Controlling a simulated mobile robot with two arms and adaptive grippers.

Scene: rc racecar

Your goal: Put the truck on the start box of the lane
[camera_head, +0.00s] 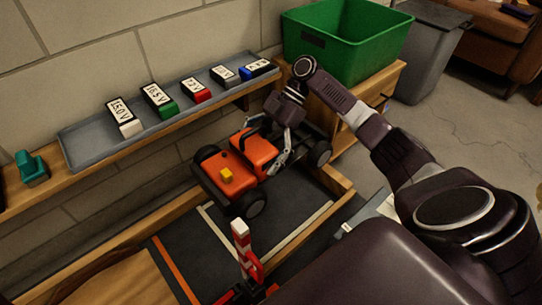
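The orange truck (220,171) has black wheels and a small yellow block on its body. It appears to be above the lane, overlapping the lane's wooden border in the view. My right gripper (264,146) reaches it from above, with grey fingers on either side of the orange body; it looks shut on the truck, though the contact is partly hidden. The dark lane (184,248) has white lines (300,232) marking a box, partly below the truck, and an orange line across it. My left gripper is not in view.
A red and white post (241,240) stands in front of the truck. A grey tray (88,145) with several labelled blocks lies on the wall shelf beside a teal object (32,167). A green bin (345,40) stands on a wooden stand at the back.

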